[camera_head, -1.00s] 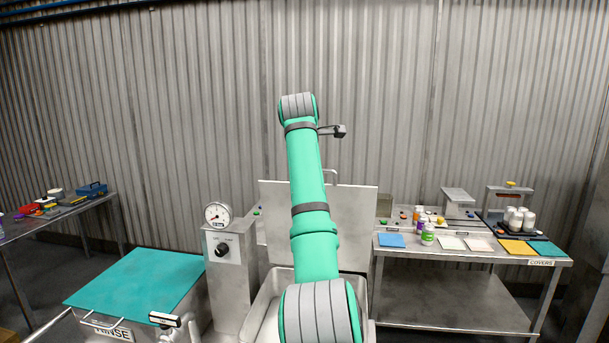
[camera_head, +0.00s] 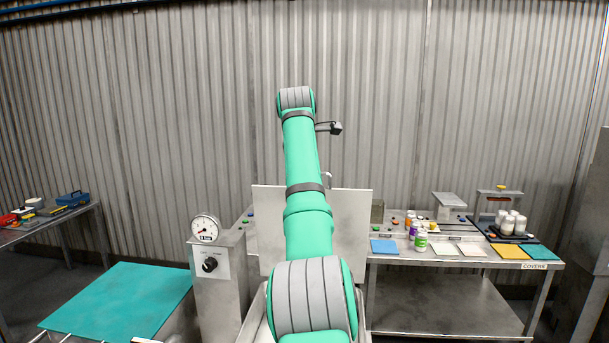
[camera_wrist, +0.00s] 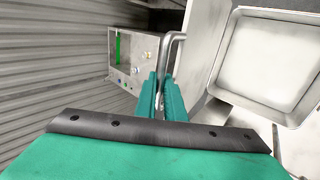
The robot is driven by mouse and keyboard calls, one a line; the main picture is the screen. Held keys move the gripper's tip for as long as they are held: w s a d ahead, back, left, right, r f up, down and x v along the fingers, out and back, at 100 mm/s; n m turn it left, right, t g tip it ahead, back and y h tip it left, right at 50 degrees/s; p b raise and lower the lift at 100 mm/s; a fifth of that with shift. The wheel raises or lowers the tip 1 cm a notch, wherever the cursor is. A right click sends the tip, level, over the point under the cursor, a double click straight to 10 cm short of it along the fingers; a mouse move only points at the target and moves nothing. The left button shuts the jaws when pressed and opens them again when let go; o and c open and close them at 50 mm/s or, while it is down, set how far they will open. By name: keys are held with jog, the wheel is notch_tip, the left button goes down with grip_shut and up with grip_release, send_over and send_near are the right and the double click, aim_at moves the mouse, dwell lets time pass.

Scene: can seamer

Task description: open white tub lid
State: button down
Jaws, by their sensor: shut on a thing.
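The tub lid (camera_head: 349,230) is a pale grey-white panel standing upright behind my arm in the head view. A bent metal handle rises from its top edge; in the wrist view the handle (camera_wrist: 172,44) runs down between my fingers. My gripper (camera_wrist: 161,84) is shut on this handle. In the head view my arm hides the gripper and the middle of the lid. The open tub (camera_wrist: 231,50) shows its pale, empty inside at the right of the wrist view. In the head view only a bit of its rim (camera_head: 255,318) shows beside my arm.
A post with a gauge (camera_head: 205,228) and knob stands left of the lid. A metal table (camera_head: 430,263) with bottles, cans and coloured sheets is at the right. The corrugated wall (camera_head: 180,110) is behind.

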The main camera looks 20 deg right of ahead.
jog(key=c, duration=1.8)
grip_release()
jog(key=shift+f, duration=0.1)
jog(key=shift+c, duration=0.2)
jog(key=v, duration=1.1)
